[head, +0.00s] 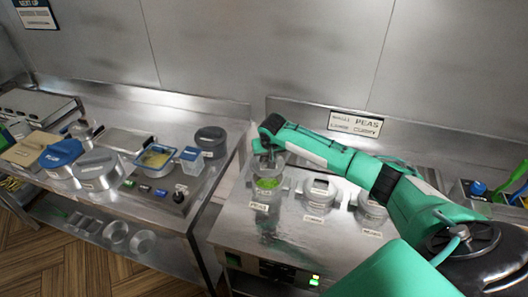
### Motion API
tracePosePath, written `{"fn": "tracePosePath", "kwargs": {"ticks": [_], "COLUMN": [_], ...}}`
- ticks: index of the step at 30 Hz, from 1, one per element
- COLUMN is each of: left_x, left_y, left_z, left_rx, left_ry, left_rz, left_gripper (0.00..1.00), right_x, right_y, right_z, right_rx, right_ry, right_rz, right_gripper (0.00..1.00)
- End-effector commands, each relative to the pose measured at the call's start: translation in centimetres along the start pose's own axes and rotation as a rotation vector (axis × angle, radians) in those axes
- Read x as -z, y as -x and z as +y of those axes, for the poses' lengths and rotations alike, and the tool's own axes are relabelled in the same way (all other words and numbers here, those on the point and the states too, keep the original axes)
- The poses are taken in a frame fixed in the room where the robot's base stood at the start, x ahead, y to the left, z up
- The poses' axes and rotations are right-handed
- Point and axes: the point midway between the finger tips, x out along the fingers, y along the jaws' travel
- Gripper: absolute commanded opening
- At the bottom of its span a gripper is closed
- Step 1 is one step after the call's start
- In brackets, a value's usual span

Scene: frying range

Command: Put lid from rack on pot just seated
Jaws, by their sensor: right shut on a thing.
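A small pot with green contents (267,184) stands at the left of the range top, behind a small label plate. My right arm reaches in from the right, and my right gripper (265,150) is just above this pot. It is shut on a pale, partly see-through lid (268,164), which sits over or just above the pot's rim. I cannot tell whether the lid touches the rim. The fingers are small and partly hidden by the wrist. My left gripper is out of view. I cannot make out a lid rack.
Two lidded pots, one in the middle (319,190) and one at right (371,207), stand on the range (290,235). A wall sign (354,124) is behind.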

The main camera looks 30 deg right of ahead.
Motion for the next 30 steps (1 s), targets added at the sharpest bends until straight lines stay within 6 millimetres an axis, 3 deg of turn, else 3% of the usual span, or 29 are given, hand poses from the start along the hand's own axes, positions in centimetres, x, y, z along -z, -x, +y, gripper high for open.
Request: {"fn": "tracePosePath", "kwargs": {"ticks": [7, 16, 30], "left_x": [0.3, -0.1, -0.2], "left_y": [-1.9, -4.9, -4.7], "left_z": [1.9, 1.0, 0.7], "left_rx": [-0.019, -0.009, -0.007], "left_ry": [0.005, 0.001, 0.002], "left_rz": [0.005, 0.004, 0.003], "left_gripper": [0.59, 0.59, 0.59], "right_x": [-0.6, -1.6, -2.2], "right_y": [-1.5, -4.0, -5.4], "right_z": [0.0, -0.1, -0.1], "right_rx": [0.0, 0.0, 0.001], "right_ry": [0.0, 0.0, 0.0], "right_rz": [0.001, 0.001, 0.0], "right_gripper": [0.28, 0.28, 0.28]}}
